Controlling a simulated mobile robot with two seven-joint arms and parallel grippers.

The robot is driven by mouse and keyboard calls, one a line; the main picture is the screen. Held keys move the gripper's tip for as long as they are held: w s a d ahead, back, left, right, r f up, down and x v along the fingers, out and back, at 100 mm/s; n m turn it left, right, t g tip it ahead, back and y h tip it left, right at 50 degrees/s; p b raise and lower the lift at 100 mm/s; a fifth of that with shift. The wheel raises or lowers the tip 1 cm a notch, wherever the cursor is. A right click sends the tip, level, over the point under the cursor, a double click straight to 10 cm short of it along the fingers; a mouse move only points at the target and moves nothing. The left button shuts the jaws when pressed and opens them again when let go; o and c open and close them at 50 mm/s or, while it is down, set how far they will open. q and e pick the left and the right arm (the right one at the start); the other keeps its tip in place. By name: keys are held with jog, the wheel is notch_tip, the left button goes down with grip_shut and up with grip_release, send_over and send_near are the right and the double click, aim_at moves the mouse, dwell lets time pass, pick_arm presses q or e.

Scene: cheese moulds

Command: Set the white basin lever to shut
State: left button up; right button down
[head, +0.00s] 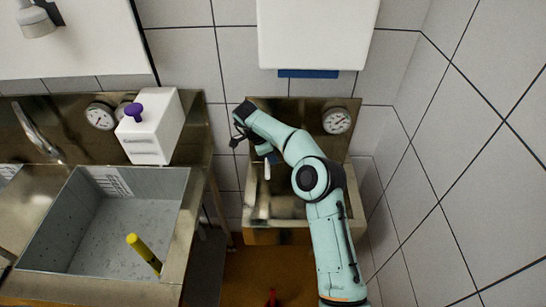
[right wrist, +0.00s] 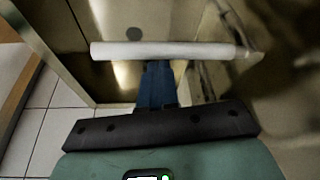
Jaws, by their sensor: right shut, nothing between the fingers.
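The white lever shows in the right wrist view as a long bar (right wrist: 165,51) lying across the picture, with a metal wall behind it. In the head view a pale upright piece (head: 264,203), seemingly the same lever, stands at the small right-hand metal basin (head: 345,212). My right gripper's blue fingers (right wrist: 157,80) are shut and empty, their tips at the bar's near side; I cannot tell whether they touch it. In the head view the right gripper (head: 271,159) is partly hidden under my arm, above the basin. My left gripper is not in view.
A larger grey basin (head: 185,235) with a yellow handle (head: 144,252) is at left. A white box (head: 152,125) with a purple knob (head: 133,111) stands behind it. A gauge (head: 336,121) is behind the right basin. A tiled wall (head: 450,150) closes the right side.

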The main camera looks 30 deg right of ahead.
jog(key=shift+a, duration=0.2)
jog(key=v, duration=1.1)
jog(key=shift+r, duration=0.45)
